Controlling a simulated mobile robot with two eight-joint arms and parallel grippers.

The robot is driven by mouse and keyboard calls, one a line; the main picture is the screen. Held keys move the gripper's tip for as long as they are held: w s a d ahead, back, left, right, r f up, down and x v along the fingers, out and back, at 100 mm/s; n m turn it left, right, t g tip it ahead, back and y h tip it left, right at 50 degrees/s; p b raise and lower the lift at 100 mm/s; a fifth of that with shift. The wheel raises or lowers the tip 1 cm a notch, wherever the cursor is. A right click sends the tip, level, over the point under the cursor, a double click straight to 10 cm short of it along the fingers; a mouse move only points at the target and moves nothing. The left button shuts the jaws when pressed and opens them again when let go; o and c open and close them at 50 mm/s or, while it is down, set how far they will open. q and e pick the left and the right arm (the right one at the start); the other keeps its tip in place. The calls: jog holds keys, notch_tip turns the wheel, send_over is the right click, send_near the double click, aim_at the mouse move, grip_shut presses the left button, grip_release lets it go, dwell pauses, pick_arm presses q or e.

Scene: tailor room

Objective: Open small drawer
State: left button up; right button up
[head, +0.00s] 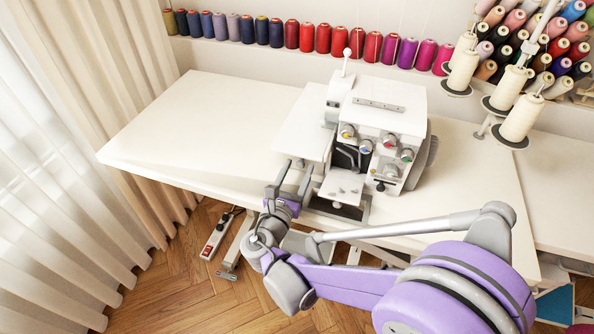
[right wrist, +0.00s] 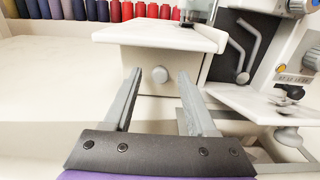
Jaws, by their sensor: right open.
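The small drawer (right wrist: 140,68) is a white front with a round pale knob (right wrist: 160,75), under the overhanging white side top of the sewing machine (head: 380,105). The drawer front looks flush with the box around it. My right gripper (head: 293,166) is at the front left of the machine. In the right wrist view its two grey fingers (right wrist: 160,72) are apart, one on each side of the knob in the picture. Whether the tips reach as deep as the knob I cannot tell. The head view hides the drawer front and knob. My left gripper is out of view.
The white table (head: 185,130) is clear to the left. The machine's front plate (head: 342,187) and knobs stand right of the gripper. White thread cones (head: 522,118) stand to the right, and several coloured spools (head: 307,38) line the wall.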

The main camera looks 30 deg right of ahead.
grip_shut()
dwell(1.4)
